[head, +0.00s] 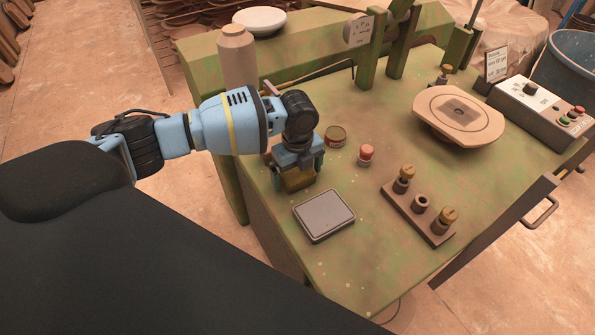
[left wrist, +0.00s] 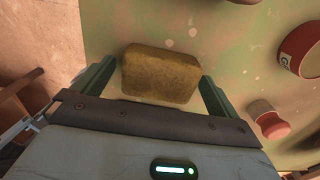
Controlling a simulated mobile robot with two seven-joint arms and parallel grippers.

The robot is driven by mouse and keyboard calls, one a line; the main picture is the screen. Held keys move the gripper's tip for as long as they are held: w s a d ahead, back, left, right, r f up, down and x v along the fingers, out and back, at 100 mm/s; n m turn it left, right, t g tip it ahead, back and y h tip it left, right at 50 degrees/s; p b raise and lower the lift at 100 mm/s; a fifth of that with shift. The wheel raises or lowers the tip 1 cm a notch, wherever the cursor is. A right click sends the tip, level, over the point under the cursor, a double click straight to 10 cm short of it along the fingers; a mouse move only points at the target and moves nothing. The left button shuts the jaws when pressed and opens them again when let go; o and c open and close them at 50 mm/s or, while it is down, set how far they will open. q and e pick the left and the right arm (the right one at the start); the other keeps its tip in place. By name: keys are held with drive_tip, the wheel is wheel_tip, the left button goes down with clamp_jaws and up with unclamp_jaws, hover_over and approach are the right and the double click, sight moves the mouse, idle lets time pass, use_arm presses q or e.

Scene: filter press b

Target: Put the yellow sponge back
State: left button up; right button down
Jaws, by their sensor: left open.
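The yellow-brown sponge (head: 298,183) is near the left edge of the green bench, under my left gripper (head: 297,172). In the left wrist view the sponge (left wrist: 160,75) lies between the two green fingers of the open gripper (left wrist: 156,82). Narrow gaps show between the sponge and the fingers, so it is not clasped. The gripper points down in the head view and hides part of the sponge. My right gripper is not in view.
A grey rectangular pad (head: 323,214) lies just in front of the sponge. A small tin (head: 335,137) and a red-capped jar (head: 366,154) stand to the right. A rack with knobbed pieces (head: 416,211) and a round plate (head: 459,115) are farther right. The bench's front corner is clear.

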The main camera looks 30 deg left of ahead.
sight(298, 173)
use_arm(q)
wheel_tip(298, 173, up, 12)
drive_tip(key=p, duration=0.1)
drive_tip(key=shift+r, duration=0.15)
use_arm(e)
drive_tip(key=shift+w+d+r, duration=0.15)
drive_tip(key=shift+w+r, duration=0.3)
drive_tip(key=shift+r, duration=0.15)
use_arm(q)
drive_tip(key=shift+s, duration=0.1)
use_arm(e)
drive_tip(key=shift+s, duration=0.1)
